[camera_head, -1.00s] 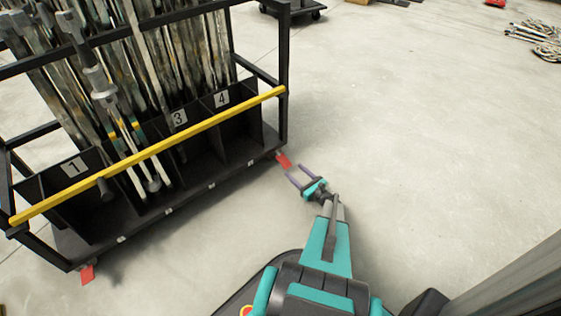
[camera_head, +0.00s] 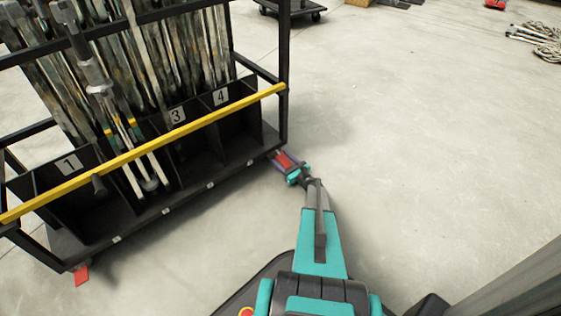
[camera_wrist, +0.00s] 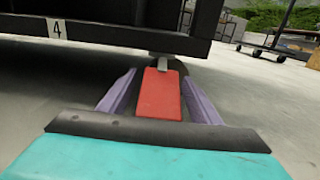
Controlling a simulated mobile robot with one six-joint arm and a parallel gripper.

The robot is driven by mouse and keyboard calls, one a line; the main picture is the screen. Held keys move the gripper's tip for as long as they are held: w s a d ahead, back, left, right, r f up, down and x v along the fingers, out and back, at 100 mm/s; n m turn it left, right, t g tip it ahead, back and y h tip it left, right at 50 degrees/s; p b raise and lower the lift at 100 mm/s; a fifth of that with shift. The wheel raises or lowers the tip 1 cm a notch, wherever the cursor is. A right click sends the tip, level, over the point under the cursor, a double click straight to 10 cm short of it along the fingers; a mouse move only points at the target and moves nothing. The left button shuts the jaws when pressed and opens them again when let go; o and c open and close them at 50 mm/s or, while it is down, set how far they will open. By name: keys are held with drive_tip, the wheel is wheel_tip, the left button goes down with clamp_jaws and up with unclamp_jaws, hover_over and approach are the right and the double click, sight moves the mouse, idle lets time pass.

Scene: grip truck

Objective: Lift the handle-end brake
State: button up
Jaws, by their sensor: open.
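A red brake pedal (camera_wrist: 160,95) sticks out low from under the near right corner of the black cart (camera_head: 205,190), below the compartment labelled 4. It also shows in the head view (camera_head: 284,160). My gripper (camera_head: 282,160) is open, with its two purple fingers on either side of the pedal. In the wrist view the pedal lies between the fingers (camera_wrist: 160,92), with floor showing in the gaps beside it. A second red pedal (camera_head: 81,275) shows at the cart's other near corner, at the lower left. Whether the pedal tilts is hard to tell.
The cart holds many long poles and stands (camera_head: 180,60) upright behind a yellow bar (camera_head: 170,139). Its dark lower frame (camera_wrist: 110,35) overhangs close above the pedal. Coiled ropes (camera_head: 540,45) lie far off.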

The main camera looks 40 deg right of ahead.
drive_tip(key=c, duration=1.3)
drive_tip(key=shift+w+a, duration=0.1)
drive_tip(key=shift+a, duration=0.2)
clamp_jaws()
drive_tip(key=shift+d, duration=0.1)
